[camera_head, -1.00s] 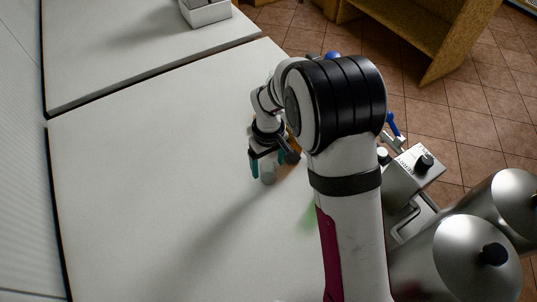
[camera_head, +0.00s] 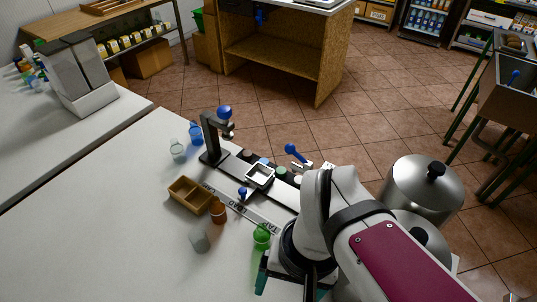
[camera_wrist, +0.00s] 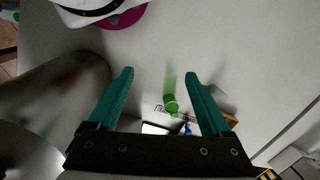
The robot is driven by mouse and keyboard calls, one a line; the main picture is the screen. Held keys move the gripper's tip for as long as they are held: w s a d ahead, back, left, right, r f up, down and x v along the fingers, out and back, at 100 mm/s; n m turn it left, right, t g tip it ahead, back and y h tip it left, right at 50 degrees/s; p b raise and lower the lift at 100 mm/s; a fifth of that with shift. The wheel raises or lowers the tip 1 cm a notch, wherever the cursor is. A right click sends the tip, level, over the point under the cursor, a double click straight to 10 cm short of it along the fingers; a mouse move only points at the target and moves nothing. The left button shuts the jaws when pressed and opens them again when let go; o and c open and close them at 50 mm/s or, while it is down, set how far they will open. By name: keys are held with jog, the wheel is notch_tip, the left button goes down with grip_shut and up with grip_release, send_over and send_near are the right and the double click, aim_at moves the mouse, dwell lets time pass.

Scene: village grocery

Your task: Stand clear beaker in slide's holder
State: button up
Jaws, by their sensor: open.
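A clear, greyish beaker (camera_head: 199,240) stands on the white table in the head view, in front of the brown tray. Another clear vessel (camera_head: 178,150) stands farther back beside a blue one; I cannot tell which is meant. A dark slide (camera_head: 233,160) runs across the table's right side.
A brown tray (camera_head: 190,194), a small orange-brown bottle (camera_head: 218,212) and a labelled strip (camera_head: 240,207) lie close to the slide. A black post with a blue knob (camera_head: 224,113) rises at its far end. Steel pots (camera_head: 424,186) stand at right. The left tabletop is clear.

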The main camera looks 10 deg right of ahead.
jog(key=shift+o, duration=0.5)
jog(key=shift+s+d+f+m, duration=0.15)
jog(key=shift+s+m, duration=0.15)
jog(key=shift+s, duration=0.25)
jog(key=shift+s+f+m, duration=0.1)
jog(key=shift+s+m, duration=0.2)
jog(key=shift+s, duration=0.25)
